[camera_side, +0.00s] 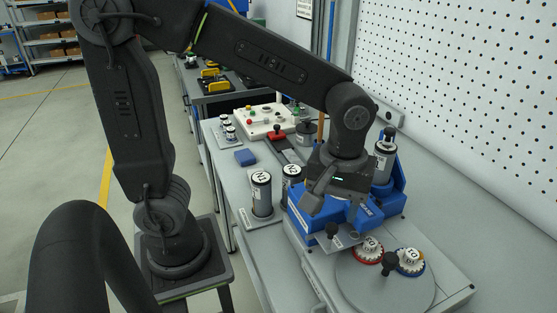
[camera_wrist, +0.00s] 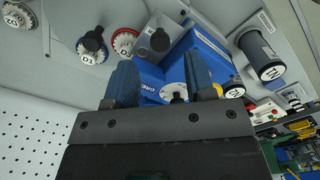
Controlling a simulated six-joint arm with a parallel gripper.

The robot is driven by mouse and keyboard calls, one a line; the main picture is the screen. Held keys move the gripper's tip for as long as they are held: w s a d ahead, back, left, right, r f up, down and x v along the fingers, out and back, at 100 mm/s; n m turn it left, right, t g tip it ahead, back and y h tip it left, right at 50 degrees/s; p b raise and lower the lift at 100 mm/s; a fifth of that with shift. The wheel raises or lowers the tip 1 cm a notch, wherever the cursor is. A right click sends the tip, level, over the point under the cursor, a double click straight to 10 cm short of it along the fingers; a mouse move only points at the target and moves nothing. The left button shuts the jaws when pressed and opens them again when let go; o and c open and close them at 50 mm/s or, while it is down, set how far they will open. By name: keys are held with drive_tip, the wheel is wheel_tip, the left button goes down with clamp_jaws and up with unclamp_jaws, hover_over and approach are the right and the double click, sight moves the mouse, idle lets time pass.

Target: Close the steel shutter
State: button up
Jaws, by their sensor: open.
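The steel shutter (camera_side: 346,239) seems to be the flat grey plate with a black knob at the front edge of the blue machine (camera_side: 303,224). In the wrist view the shutter (camera_wrist: 148,52) lies beyond my fingertips, its knob standing up from it. The blue machine (camera_wrist: 203,50) shows a pale round disc with a dark knob between my fingers. My gripper (camera_wrist: 161,72) is open and empty above the machine, apart from the shutter's knob. In the side view my wrist hides most of the gripper and part of the machine's top.
A round turntable (camera_side: 365,288) with a black knob and red and blue toothed dials stands at the front right. A white button box (camera_side: 266,120) sits farther back. A pegboard wall (camera_side: 470,80) bounds the right.

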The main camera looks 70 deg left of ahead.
drive_tip(key=f, duration=0.4)
drive_tip(key=shift+s+f, duration=0.3)
drive_tip(key=shift+s, duration=0.05)
wheel_tip(320, 180, up, 14)
drive_tip(key=s, duration=0.2)
drive_tip(key=s+a+f+m+t, duration=0.4)
drive_tip(key=a+m+t, duration=0.1)
drive_tip(key=a+m, duration=0.3)
drive_tip(key=shift+a+f+m+t, duration=0.3)
drive_tip(key=shift+a+m, duration=0.05)
drive_tip(key=shift+m, duration=0.15)
wheel_tip(320, 180, up, 4)
drive_tip(key=n+g, duration=0.6)
drive_tip(key=n, duration=0.3)
hover_over(329, 228)
drive_tip(key=s, duration=0.2)
wheel_tip(329, 228, down, 13)
drive_tip(key=shift+s+f, duration=0.15)
